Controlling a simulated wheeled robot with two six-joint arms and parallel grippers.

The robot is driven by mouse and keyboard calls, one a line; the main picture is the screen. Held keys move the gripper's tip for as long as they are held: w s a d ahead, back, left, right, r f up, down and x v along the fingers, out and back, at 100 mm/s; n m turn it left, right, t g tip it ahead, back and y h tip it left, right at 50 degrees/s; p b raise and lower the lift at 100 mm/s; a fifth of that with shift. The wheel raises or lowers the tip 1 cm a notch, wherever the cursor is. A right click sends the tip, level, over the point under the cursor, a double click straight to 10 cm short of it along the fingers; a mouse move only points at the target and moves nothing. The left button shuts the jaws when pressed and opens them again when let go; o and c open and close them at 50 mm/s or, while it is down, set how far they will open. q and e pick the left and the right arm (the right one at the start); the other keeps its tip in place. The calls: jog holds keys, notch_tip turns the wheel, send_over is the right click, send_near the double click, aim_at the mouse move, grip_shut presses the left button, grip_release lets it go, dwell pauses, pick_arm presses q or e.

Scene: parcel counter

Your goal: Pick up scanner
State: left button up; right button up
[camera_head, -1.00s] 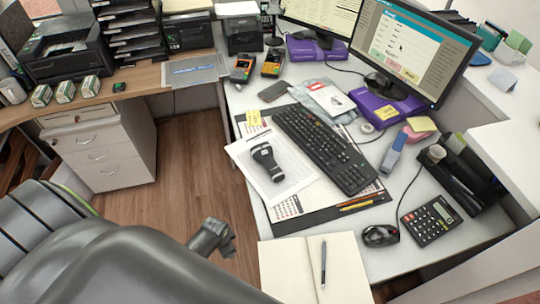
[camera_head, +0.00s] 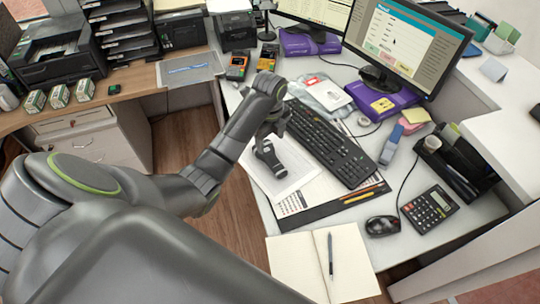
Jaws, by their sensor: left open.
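The scanner (camera_head: 268,158) is a black handheld device with a pale band. It lies on white paper (camera_head: 296,172) on the desk, left of the keyboard. My left gripper (camera_head: 272,130) is open and empty above the scanner's far end. From this angle I cannot tell how high it is above the scanner, and it hides part of that end. My right gripper is not in view.
The keyboard (camera_head: 326,143) lies close to the right of the scanner. An open notebook (camera_head: 290,262) with a pen is in front. A mouse (camera_head: 382,226), calculator (camera_head: 430,207) and black organizer (camera_head: 460,165) stand at right. Monitors (camera_head: 405,50) and two orange-and-black devices are behind.

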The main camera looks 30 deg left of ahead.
pick_arm(q)
notch_tip(320, 180, up, 3)
jog(key=w+m, duration=0.2)
jog(key=b, duration=0.8)
send_near(275, 163)
jog(key=shift+a+f, duration=0.15)
notch_tip(275, 163, down, 4)
jog(key=shift+r+p, duration=0.2)
jog(key=shift+p, duration=0.45)
jog(key=shift+w+f, duration=0.2)
jog(key=shift+f, duration=2.75)
jog(key=shift+c, duration=0.3)
